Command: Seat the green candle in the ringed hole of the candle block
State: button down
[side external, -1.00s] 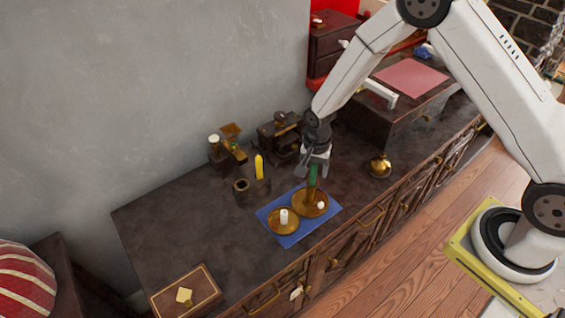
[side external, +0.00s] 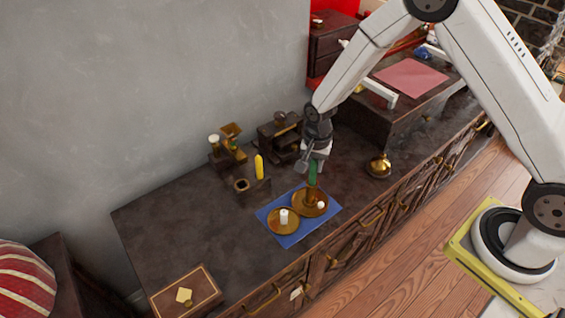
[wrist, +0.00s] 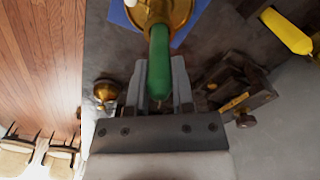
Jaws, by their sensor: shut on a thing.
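The green candle (side external: 313,174) stands upright in the brass candlestick (side external: 311,206) on the blue mat (side external: 292,241). My gripper (side external: 317,160) is shut on the candle's upper part. In the wrist view the candle (wrist: 159,62) lies between my two fingers (wrist: 159,88), its far end at the brass candlestick (wrist: 170,10). The dark candle block (side external: 257,194) stands to the left, with a brass-ringed hole (side external: 241,185) that looks empty. A yellow candle (side external: 259,167) stands upright in the block beside that hole. The candle's lower end is hidden by the candlestick.
A second brass dish with a short white candle (side external: 284,217) is on the mat. A brass bell-like object (side external: 380,165) stands to the right. Dark wooden and brass pieces (side external: 280,134) stand near the wall.

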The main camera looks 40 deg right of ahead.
jog(key=shift+r, duration=4.3)
jog(key=w+a+f, duration=0.1)
jog(key=w+a, duration=0.1)
jog(key=a, duration=0.8)
jog(key=shift+a+f, duration=0.2)
jog(key=shift+f, duration=0.05)
jog(key=shift+w, duration=0.15)
jog(key=w+a+f, duration=0.3)
jog(key=w+f, duration=0.6)
jog(key=w, duration=0.3)
jog(key=shift+w, duration=0.35)
jog(key=shift+a+f, duration=0.1)
